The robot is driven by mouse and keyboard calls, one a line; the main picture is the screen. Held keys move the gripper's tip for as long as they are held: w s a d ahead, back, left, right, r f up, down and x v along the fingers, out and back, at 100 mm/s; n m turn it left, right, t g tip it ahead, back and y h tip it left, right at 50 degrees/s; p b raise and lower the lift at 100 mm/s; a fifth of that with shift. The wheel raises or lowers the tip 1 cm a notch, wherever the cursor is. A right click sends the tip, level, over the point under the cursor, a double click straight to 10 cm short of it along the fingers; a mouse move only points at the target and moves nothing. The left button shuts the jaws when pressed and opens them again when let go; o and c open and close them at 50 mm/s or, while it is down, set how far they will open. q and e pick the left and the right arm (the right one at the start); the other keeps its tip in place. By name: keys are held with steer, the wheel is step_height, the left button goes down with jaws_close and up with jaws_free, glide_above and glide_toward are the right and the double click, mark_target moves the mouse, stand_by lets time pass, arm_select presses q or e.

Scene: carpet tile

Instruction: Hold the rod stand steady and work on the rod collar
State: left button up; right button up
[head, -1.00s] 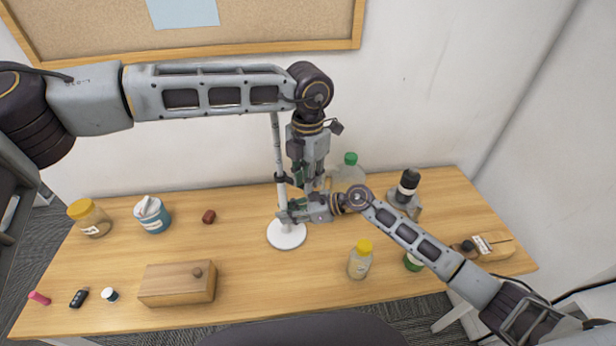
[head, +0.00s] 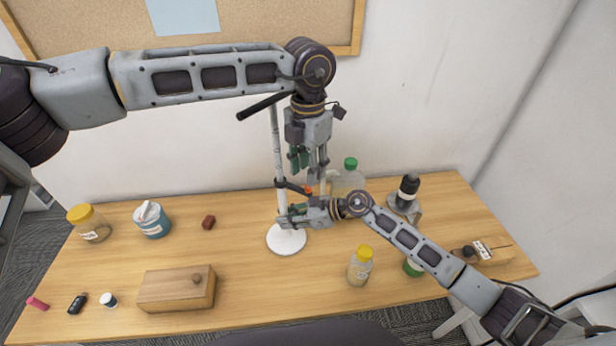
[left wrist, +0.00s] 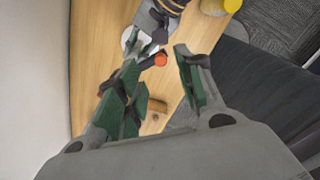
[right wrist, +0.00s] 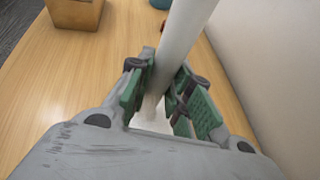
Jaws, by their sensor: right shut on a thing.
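The rod stand has a round white base (head: 286,241) on the table and an upright pale rod (head: 276,150). A black rod collar (head: 283,184) sits around the rod, with an orange-tipped knob (head: 308,190) pointing right; the knob also shows in the left wrist view (left wrist: 161,60). My right gripper (head: 288,217) is shut on the rod below the collar; the right wrist view shows the rod (right wrist: 180,40) between its fingers. My left gripper (head: 309,166) points down, open and empty, above the knob and right of the rod.
A black bar (head: 264,106) crosses near the rod's top, partly behind my left arm. A clear green-capped bottle (head: 349,180) stands close behind right. A yellow-capped bottle (head: 360,265) stands front right, a wooden box (head: 176,288) front left. A small dark red block (head: 208,222) lies left.

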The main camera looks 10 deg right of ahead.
arm_select(q)
step_height(320, 180, up, 7)
stand_by(0.4)
